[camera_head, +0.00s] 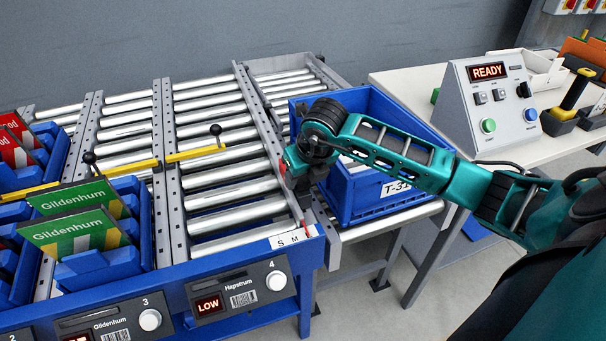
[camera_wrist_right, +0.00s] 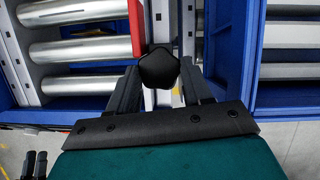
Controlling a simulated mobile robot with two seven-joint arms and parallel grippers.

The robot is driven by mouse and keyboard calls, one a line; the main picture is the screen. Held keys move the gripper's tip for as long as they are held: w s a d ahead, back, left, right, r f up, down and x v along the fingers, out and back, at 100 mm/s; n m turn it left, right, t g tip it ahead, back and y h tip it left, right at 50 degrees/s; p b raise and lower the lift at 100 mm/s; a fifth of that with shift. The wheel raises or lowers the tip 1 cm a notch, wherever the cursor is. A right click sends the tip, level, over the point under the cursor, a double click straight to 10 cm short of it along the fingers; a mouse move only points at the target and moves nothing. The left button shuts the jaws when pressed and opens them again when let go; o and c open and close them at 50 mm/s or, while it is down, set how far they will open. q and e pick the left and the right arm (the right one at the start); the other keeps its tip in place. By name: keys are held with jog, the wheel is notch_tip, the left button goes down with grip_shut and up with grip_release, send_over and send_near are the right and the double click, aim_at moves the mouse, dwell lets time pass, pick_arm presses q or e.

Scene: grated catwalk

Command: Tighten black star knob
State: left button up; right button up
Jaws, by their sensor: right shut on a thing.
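The black star knob (camera_wrist_right: 159,68) shows in the right wrist view, end on, at the front of my right gripper (camera_wrist_right: 160,82). The two fingers lie on either side of it and are shut on it. In the head view my right gripper (camera_head: 298,182) is at the rail between the roller lanes and the blue T-31 tote. There the wrist and hand hide the knob. A red piece (camera_wrist_right: 136,22) lies just beyond the knob in the wrist view.
The blue tote (camera_head: 362,202) stands close to the right of my gripper. Roller lanes (camera_head: 232,187) lie to its left, with a yellow bar (camera_head: 195,153). Green Gildenhum packs (camera_head: 75,232) stand in blue trays. A control box (camera_head: 490,105) reads READY.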

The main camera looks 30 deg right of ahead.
jog(key=o, duration=1)
jog(key=shift+o, duration=0.2)
jog(key=v, duration=1.3)
